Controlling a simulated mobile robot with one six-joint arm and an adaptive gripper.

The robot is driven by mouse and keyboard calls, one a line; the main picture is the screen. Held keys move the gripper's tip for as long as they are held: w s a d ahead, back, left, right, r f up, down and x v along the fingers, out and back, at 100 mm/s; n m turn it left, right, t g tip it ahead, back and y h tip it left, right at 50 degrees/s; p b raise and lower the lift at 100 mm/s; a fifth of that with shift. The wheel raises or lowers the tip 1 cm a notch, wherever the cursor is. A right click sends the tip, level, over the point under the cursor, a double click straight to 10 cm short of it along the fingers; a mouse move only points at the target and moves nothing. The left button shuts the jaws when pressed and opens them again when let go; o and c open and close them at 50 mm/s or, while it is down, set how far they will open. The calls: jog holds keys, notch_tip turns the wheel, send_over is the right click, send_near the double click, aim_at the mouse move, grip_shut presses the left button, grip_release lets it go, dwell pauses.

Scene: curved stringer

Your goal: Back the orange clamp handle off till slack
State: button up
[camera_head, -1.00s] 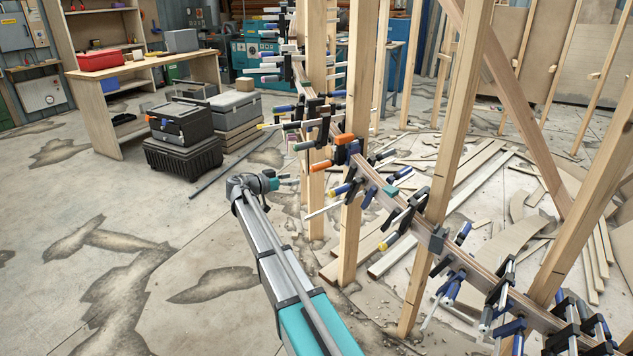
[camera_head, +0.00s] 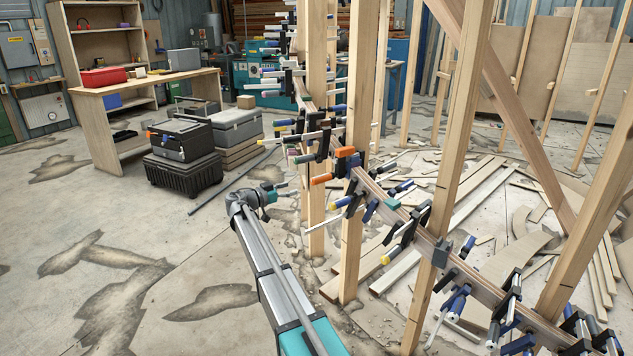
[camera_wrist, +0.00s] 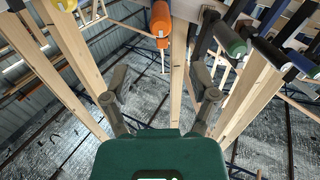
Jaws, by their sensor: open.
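The orange clamp handle (camera_head: 321,179) sticks out to the left from the curved stringer (camera_head: 395,212), beside an upright wooden post. In the wrist view the orange handle (camera_wrist: 162,22) hangs at the top middle, its rounded end towards me. My gripper (camera_head: 283,190) is left of and slightly below the handle in the head view, apart from it. In the wrist view my gripper (camera_wrist: 162,90) has its two fingers spread wide with nothing between them. The handle lies beyond and above the fingertips. The screw of this clamp is mostly hidden.
Wooden posts (camera_head: 353,240) stand close to my arm. Scrap boards lie behind. The floor at left (camera_head: 130,215) is open.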

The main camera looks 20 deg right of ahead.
aim_at(320, 179)
jog(key=d, duration=0.4)
jog(key=w+d, duration=0.1)
jog(key=d, duration=0.3)
jog(key=w+d, duration=0.1)
jog(key=d, duration=0.3)
jog(key=shift+w+d, duration=0.1)
jog(key=shift+d, duration=0.3)
